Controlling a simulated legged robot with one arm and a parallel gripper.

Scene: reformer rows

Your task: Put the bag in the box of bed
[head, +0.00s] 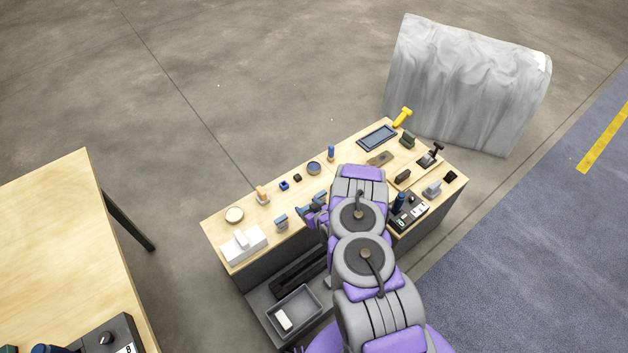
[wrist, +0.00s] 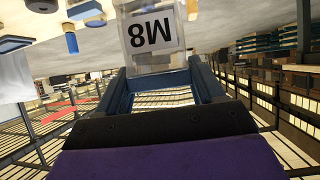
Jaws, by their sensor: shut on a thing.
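A clear bag with a white label reading M8 (wrist: 152,35) sits at the fingertips of my gripper (wrist: 160,72) in the wrist view, and it appears upside down there. The blue fingers are shut on it from both sides. In the head view my gripper (head: 313,210) is above the middle of the workbench, partly hidden by my arm, and I cannot make out the bag there. A grey open tray (head: 270,318) with a white item inside sits on the lower shelf at the bench's front. I cannot tell whether it is the box that the task names.
The wooden bench (head: 225,222) carries a white box (head: 243,245), a round dish (head: 234,215), a blue-grey bowl (head: 314,168), a dark tablet (head: 377,138) and a yellow tool (head: 403,116). A grey draped block (head: 465,80) stands behind. Another table (head: 60,240) is at left; open floor lies between.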

